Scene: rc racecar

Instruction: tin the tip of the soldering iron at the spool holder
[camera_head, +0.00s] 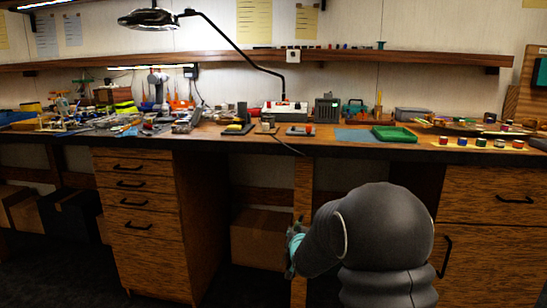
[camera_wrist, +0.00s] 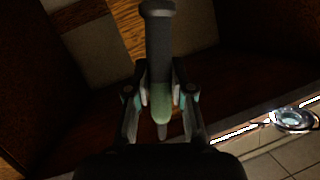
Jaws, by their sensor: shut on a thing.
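My gripper (camera_wrist: 161,90) is shut on the soldering iron (camera_wrist: 159,38) in the wrist view. The iron shows as a dark thick handle with a greenish part between the fingers and a thin end towards the palm. In the head view my gripper (camera_head: 294,243) is low in front of the bench, below the worktop's edge and well apart from anything on top. The iron is too small and covered to make out clearly there. A small holder-like item (camera_head: 268,124) stands near the bench's front edge; I cannot tell whether it is the spool holder.
The worktop (camera_head: 225,132) is crowded on the left. A grey-green boxy unit (camera_head: 327,108), a blue mat (camera_head: 357,136) and a green tray (camera_head: 393,134) lie right of centre. Several coloured jars (camera_head: 482,143) stand at the right. A lamp arm (camera_head: 240,50) arches overhead. Drawers (camera_head: 133,183) stand below.

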